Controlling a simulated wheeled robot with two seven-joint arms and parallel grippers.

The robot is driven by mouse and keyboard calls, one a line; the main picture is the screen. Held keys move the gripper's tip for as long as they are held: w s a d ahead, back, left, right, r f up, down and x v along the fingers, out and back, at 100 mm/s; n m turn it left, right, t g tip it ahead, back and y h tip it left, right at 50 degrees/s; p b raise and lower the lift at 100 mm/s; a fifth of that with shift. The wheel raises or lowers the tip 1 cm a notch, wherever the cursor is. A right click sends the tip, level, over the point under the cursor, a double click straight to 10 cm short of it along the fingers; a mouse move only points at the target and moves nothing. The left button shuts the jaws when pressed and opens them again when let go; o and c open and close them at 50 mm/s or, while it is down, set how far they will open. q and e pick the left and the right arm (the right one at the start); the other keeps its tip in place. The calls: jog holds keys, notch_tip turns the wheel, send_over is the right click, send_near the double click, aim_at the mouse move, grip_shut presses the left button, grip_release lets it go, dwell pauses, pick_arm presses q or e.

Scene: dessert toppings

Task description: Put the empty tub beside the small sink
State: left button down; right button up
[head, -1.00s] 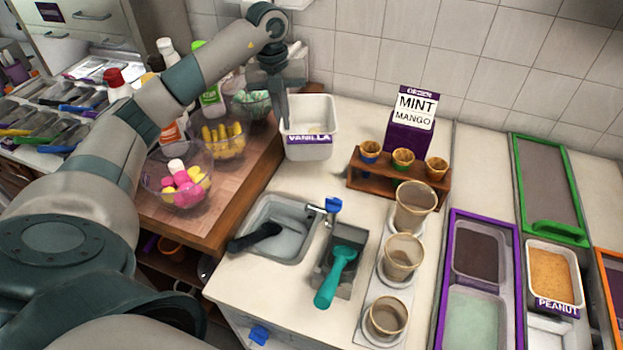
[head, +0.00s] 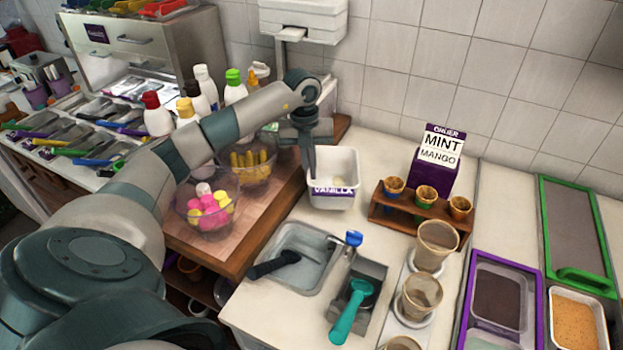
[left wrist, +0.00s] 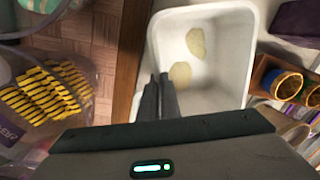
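The empty tub (head: 345,162) is white with a purple VANILLA label and stands upright at the back of the counter, behind the small sink (head: 312,272). In the left wrist view the tub (left wrist: 222,65) has only two pale smears on its floor. My left gripper (head: 311,172) points down at the tub's left wall. Its fingers (left wrist: 160,95) look closed together over the left rim, gripping that wall. Whether the tub's base fully touches the counter is hard to tell. The sink holds a black-handled tool (head: 272,264). My right gripper is out of view.
A wooden cone holder (head: 400,215) is close to the tub's right, with a MINT MANGO sign box (head: 432,170) behind. Bowls of pink (head: 185,222) and yellow (head: 265,175) toppings stand left on a wooden board (head: 240,255). A teal scoop (head: 350,310) lies right of the sink.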

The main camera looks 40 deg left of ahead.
pick_arm(q)
jog(key=shift+f, duration=0.35)
jog(key=shift+f+p, duration=0.75)
jog(key=shift+f, duration=1.1)
jog(key=shift+f, duration=0.1)
jog(key=c, duration=2)
grip_release()
jog(key=shift+r, duration=0.2)
